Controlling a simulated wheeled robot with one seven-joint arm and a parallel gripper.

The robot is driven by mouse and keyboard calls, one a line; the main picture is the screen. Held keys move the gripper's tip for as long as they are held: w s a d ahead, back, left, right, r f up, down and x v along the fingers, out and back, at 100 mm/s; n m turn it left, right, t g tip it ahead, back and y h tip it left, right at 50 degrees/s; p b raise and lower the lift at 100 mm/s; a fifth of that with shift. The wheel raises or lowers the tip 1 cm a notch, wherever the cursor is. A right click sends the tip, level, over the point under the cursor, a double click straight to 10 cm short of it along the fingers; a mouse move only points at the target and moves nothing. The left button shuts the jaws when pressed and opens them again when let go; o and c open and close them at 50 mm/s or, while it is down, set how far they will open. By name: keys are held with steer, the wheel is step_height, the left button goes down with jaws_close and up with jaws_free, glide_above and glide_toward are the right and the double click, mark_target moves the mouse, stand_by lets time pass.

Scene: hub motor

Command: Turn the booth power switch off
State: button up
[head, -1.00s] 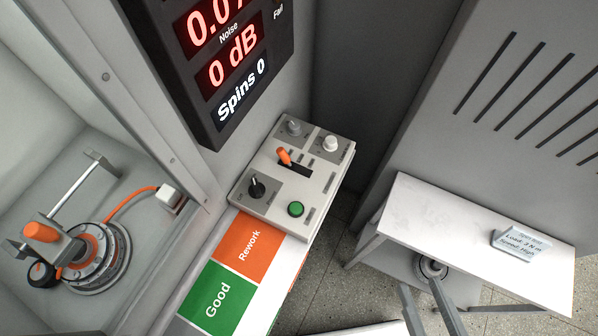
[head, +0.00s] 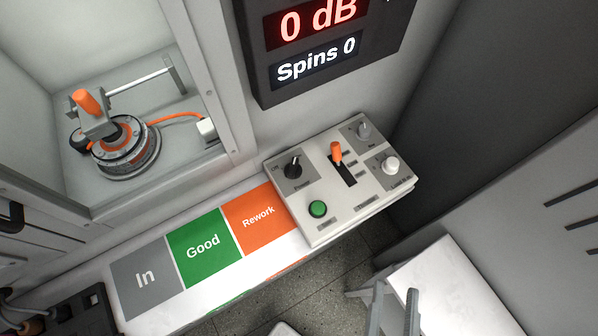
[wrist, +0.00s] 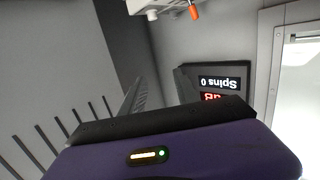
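The control box (head: 330,215) sits at the right end of the shelf. A black knob (head: 293,167) stands on its grey plate at the left; the small caption looks like "Power", but its setting is too small to read. The box also has an orange lever (head: 336,153), a green button (head: 318,208), a white knob (head: 390,166) and a grey knob (head: 364,130). My gripper (head: 396,288) is at the lower right, below and apart from the box, its two grey fingers spread and empty. In the wrist view the orange lever (wrist: 194,12) shows at the top edge; the black knob is not visible.
The booth at left holds a hub motor (head: 125,150) with an orange-handled clamp. The display (head: 320,62) overhangs behind the box. In, Good and Rework pads (head: 203,246) line the shelf. Open floor lies before the shelf.

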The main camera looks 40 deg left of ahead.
steer(key=w+a+f+n+g+y+b, duration=0.1)
steer(key=w+a+f+n+y+b, duration=0.15)
steer(key=a, duration=0.45)
steer(key=w+a+f+n+g+y+b, duration=0.1)
steer(key=w+a+f+b, duration=0.15)
steer(key=a, duration=0.55)
steer(key=m+h+b, duration=0.4)
steer(key=h, duration=0.1)
glide_toward(292, 169)
steer(key=w, duration=0.2)
steer(key=shift+n+g+y, duration=0.25)
steer(key=shift+g+y, duration=0.1)
steer(key=shift+g, duration=0.05)
steer(key=x, duration=0.7)
steer(key=shift+w+a+f, duration=0.15)
steer(key=shift+a+f, duration=0.05)
steer(key=shift+c, duration=0.3)
jaws_close()
